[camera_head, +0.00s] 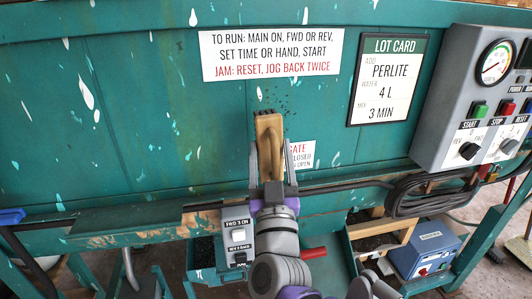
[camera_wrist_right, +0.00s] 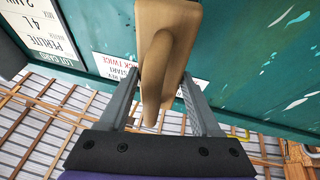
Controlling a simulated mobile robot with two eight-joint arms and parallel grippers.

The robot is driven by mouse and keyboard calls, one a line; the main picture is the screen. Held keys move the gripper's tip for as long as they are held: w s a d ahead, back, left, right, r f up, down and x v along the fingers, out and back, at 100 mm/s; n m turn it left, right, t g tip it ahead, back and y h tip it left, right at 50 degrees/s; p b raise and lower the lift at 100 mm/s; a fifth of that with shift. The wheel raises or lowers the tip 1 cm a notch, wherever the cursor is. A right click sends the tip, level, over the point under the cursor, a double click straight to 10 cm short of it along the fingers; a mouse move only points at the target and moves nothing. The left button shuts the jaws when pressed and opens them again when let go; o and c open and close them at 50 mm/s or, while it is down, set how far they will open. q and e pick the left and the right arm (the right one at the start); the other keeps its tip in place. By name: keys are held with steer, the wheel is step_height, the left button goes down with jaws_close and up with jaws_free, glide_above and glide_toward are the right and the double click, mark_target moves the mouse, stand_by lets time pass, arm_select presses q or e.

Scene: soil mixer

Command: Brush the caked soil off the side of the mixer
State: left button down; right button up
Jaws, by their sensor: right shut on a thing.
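The mixer (camera_head: 130,110) is a green, paint-worn wall with pale chips across the head view; its side also fills the upper right of the right wrist view (camera_wrist_right: 250,55). My right gripper (camera_head: 271,150) is shut on a tan brush (camera_head: 268,124) by its handle. In the right wrist view the brush's looped handle (camera_wrist_right: 158,75) sits between the fingers. A few small dark specks (camera_head: 284,110) show on the green surface around the brush top. My left gripper is not seen.
A control box (camera_head: 465,105) with gauge and buttons is at the right, with coiled black cable (camera_head: 425,190) below it. A small switch box (camera_head: 237,236) is just left of my right wrist. A lot card (camera_head: 388,80) is on the wall. The left panel is clear.

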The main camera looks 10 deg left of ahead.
steer(key=w, duration=0.1)
steer(key=w+a, duration=0.1)
steer(key=w, duration=0.1)
steer(key=w+a, duration=0.1)
steer(key=shift+w, duration=0.25)
steer(key=shift+w+a, duration=0.15)
steer(key=shift+w, duration=0.15)
steer(key=shift+w+a, duration=0.35)
steer(key=shift+w, duration=0.5)
stand_by(0.4)
steer(key=shift+d, duration=0.1)
